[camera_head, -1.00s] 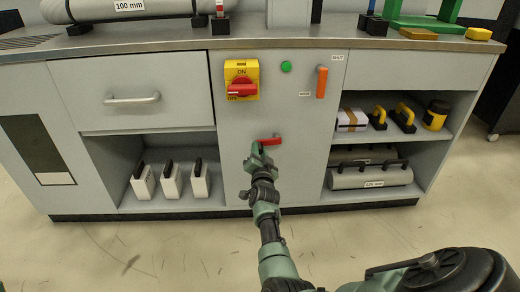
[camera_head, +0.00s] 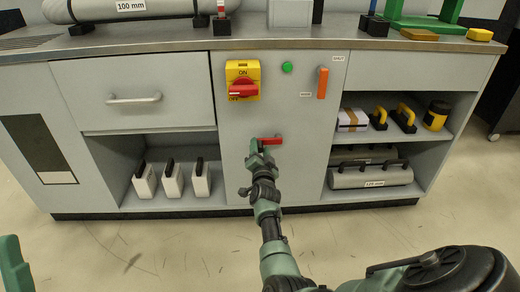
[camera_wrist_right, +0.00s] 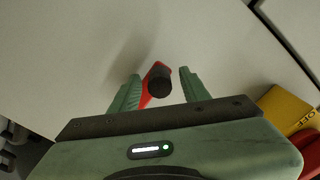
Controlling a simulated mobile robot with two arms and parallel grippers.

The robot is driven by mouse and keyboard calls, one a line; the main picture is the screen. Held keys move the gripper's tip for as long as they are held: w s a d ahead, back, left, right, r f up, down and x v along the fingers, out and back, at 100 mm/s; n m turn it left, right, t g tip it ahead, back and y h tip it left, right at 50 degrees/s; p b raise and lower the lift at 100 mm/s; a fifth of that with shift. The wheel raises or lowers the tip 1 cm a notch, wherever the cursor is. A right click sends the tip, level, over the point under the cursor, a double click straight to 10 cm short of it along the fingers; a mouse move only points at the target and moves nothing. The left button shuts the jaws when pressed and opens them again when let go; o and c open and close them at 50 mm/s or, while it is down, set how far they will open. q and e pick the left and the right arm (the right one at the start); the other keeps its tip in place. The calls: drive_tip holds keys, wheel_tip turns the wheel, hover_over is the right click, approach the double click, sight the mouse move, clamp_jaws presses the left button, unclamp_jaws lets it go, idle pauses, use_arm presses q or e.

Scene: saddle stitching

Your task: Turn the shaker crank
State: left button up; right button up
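The red shaker crank (camera_head: 271,141) sits low on the middle panel of the grey cabinet, its arm about level. My right gripper (camera_head: 262,146) is at its left end and partly hides it. In the right wrist view the red crank arm (camera_wrist_right: 160,68) and its black knob (camera_wrist_right: 160,84) lie between the two green fingers of my right gripper (camera_wrist_right: 158,90). The fingers are open, with gaps showing on both sides of the knob. A green part of my left arm shows at the lower left of the head view; its gripper is out of sight.
Above the crank are a yellow plate with a red ON/OFF switch (camera_head: 242,80), a green button (camera_head: 287,67) and an orange lever (camera_head: 322,82). A drawer handle (camera_head: 134,100) is to the left. Shelves open on both sides. The floor before the cabinet is clear.

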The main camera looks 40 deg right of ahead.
drive_tip(key=shift+p+v, duration=0.95)
use_arm(q)
drive_tip(key=w+f+g+y+p, duration=0.1)
drive_tip(key=w+f+g+y, duration=0.1)
drive_tip(key=w+f+g, duration=0.3)
drive_tip(key=w+f+g+y, duration=0.1)
drive_tip(key=w+f+g, duration=0.15)
drive_tip(key=f, duration=0.35)
use_arm(e)
drive_tip(key=shift+v, duration=0.85)
drive_tip(key=shift+p+v, duration=0.85)
drive_tip(key=shift+v, duration=0.1)
use_arm(q)
drive_tip(key=s+a+f+g+y, duration=0.1)
drive_tip(key=s+f+g, duration=0.1)
drive_tip(key=f+g, duration=0.2)
drive_tip(key=s+a+f+g+y+p, duration=0.1)
drive_tip(key=s+f+g, duration=0.2)
drive_tip(key=f, duration=0.6)
drive_tip(key=shift+a+f+n+g+y, duration=0.15)
drive_tip(key=shift+a+n+g+y, duration=0.2)
drive_tip(key=shift+g, duration=0.2)
use_arm(e)
drive_tip(key=shift+v, duration=1.15)
drive_tip(key=shift+d, duration=0.1)
